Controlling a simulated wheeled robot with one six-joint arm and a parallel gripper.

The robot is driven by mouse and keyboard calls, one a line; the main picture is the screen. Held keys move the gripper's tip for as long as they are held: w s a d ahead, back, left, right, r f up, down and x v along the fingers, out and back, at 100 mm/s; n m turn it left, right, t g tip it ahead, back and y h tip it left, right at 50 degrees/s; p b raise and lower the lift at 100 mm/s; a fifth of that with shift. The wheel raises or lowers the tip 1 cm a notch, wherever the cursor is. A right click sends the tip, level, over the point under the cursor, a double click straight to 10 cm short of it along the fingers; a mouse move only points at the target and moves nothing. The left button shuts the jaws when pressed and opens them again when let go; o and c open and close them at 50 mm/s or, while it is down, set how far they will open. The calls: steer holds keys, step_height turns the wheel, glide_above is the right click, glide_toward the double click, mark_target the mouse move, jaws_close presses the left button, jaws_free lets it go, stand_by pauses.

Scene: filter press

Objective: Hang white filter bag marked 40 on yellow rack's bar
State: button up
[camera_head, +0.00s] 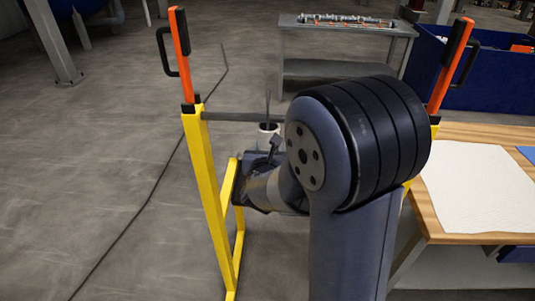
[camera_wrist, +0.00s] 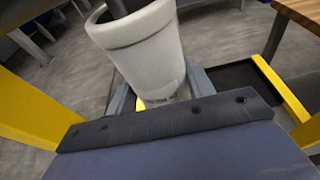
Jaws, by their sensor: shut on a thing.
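The white filter bag (camera_head: 268,128) is upright near the yellow rack's grey bar (camera_head: 235,117). It fills the top middle of the wrist view (camera_wrist: 143,52), with its round mouth upward and tapering downward. No mark 40 is readable. My gripper (camera_wrist: 160,92) is shut on the bag's lower part; in the head view it is partly hidden behind my arm. A dark rod (camera_wrist: 117,6) shows at the bag's mouth; I cannot tell whether it is inside or only in front. The yellow rack (camera_head: 207,170) stands around the gripper, its right side mostly hidden by my arm.
Orange-and-black handles (camera_head: 181,55) stand on the rack's posts. At right is a wooden-topped table (camera_head: 470,131) with a white cloth (camera_head: 480,185) and a blue piece (camera_head: 529,153). A grey table (camera_head: 330,68) and a blue bin (camera_head: 490,80) stand behind. The left floor is open, crossed by a cable.

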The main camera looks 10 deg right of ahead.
steer(key=shift+f+b, duration=2.2)
steer(key=shift+b, duration=0.3)
steer(key=o, duration=0.9)
steer(key=shift+o, duration=0.2)
steer(key=shift+s, duration=0.1)
steer(key=v, duration=1)
steer(key=shift+s+p, duration=0.3)
steer(key=shift+p, duration=0.05)
steer(key=shift+w+a, duration=0.1)
